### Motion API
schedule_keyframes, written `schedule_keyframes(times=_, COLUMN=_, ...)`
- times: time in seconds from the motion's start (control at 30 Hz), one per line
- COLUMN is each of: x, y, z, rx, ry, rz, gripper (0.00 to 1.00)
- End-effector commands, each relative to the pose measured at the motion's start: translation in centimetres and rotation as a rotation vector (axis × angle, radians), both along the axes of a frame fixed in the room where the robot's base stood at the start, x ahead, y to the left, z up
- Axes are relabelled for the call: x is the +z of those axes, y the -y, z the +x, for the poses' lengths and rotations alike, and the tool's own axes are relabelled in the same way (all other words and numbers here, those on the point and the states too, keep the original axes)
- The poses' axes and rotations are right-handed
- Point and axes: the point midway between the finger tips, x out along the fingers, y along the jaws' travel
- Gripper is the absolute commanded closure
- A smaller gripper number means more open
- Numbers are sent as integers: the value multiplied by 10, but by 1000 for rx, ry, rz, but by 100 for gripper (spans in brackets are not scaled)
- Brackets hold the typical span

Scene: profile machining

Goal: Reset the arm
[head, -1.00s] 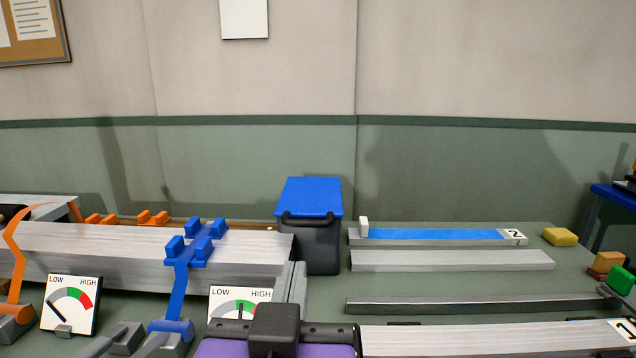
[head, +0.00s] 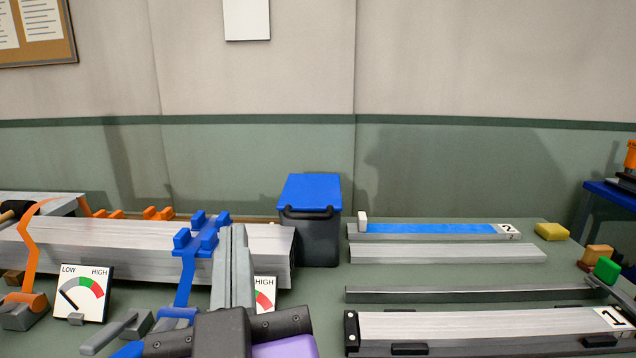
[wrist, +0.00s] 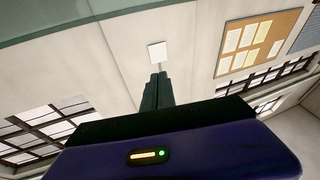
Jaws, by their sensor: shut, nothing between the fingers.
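My gripper (head: 233,240) rises from the bottom of the head view, its two grey fingers upright and pressed together. It stands in front of the blue clamp and a gauge, hiding part of the gauge. In the wrist view the closed dark fingers (wrist: 158,88) extend toward the wall, with nothing between them. The purple gripper body (wrist: 175,150) fills the lower part of that view.
A blue clamp (head: 205,237) and an orange clamp (head: 24,255) stand by a long grey profile (head: 95,245) at left. Two gauges (head: 83,293) (head: 265,292) sit in front. A blue-lidded bin (head: 312,235) stands centrally. Several profiles (head: 450,254) lie at right.

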Motion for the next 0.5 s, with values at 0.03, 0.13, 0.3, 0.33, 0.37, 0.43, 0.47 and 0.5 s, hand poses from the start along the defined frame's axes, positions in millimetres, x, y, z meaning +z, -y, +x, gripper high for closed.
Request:
schedule_keyframes(times=0.03, x=-7, y=0, z=-2, rx=17, ry=19, rz=-20, gripper=100)
schedule_keyframes(times=0.13, x=-21, y=-1, z=-6, rx=57, ry=60, rz=-52, gripper=100)
schedule_keyframes(times=0.3, x=-62, y=9, z=-18, rx=130, ry=107, rz=-115, gripper=100)
schedule_keyframes(times=0.33, x=-71, y=13, z=-20, rx=141, ry=112, rz=-125, gripper=100)
schedule_keyframes(times=0.37, x=-80, y=17, z=-23, rx=153, ry=114, rz=-132, gripper=100)
schedule_keyframes(times=0.43, x=-101, y=29, z=-30, rx=173, ry=114, rz=-147, gripper=100)
schedule_keyframes(times=0.47, x=-110, y=34, z=-34, rx=182, ry=112, rz=-151, gripper=100)
schedule_keyframes(times=0.5, x=-122, y=42, z=-39, rx=190, ry=106, rz=-156, gripper=100)
